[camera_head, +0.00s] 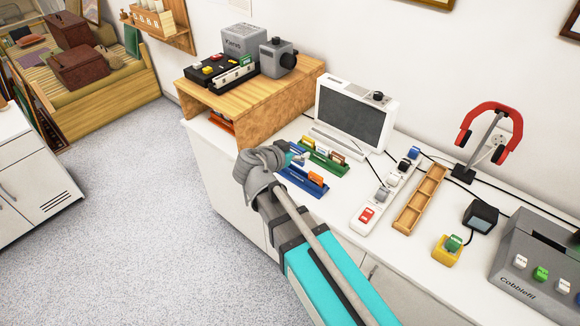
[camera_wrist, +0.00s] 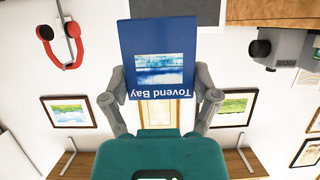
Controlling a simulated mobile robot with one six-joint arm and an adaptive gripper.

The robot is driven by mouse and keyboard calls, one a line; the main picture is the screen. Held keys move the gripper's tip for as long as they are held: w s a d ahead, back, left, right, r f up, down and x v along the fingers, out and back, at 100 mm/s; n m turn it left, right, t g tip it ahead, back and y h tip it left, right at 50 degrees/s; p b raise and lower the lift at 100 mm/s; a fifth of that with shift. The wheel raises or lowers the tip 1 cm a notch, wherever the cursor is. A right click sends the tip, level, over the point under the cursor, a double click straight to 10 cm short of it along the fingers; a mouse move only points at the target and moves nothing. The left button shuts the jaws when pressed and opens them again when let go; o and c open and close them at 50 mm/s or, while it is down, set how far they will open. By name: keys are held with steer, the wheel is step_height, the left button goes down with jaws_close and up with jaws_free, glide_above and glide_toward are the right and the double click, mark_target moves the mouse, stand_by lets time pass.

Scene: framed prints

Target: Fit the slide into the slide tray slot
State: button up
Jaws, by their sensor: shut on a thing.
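My gripper (camera_wrist: 160,92) is shut on a blue slide (camera_wrist: 158,35) in the wrist view, one finger at each side edge. The slide has a pale blue picture and the words "Tovend Bay", upside down in this view. In the head view my gripper (camera_head: 294,158) is small, beside the trays on the white counter. A blue slide tray (camera_head: 291,178) holds an orange slide (camera_head: 315,179). A green slide tray (camera_head: 333,164) behind it holds several slides, among them an orange one and a white one. The gap between the held slide and the trays cannot be told.
A screen (camera_head: 350,115) stands behind the trays. A wooden riser (camera_head: 262,110) with grey devices is at the left. A white power strip (camera_head: 376,203), an empty wooden divided tray (camera_head: 421,200) and a red headset (camera_head: 488,133) on a stand are to the right.

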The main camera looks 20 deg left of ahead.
mark_target(295, 162)
steer(key=shift+f+b, duration=2.05)
steer(key=shift+f, duration=0.5)
steer(key=shift+a, duration=0.1)
steer(key=w+a+f+b, duration=0.2)
steer(key=w, duration=0.1)
steer(key=w+a+f+b, duration=0.2)
steer(key=w+f+b, duration=0.1)
steer(key=w, duration=0.1)
steer(key=w+a+f+b, duration=0.2)
steer(key=w+f+b, duration=0.1)
steer(key=shift+w, duration=0.2)
steer(key=shift+w+a+f+b, duration=0.3)
steer(key=shift+w+f+b, duration=0.15)
steer(key=shift+b, duration=0.05)
steer(key=shift+w+a+f+b, duration=0.15)
steer(key=shift+w+f+b, duration=0.05)
steer(key=shift+f+b, duration=0.2)
steer(key=shift+w+a+f+b, duration=0.1)
steer(key=shift+w+f+b, duration=0.1)
steer(key=shift+f+b, duration=1.2)
steer(key=shift+f, duration=0.05)
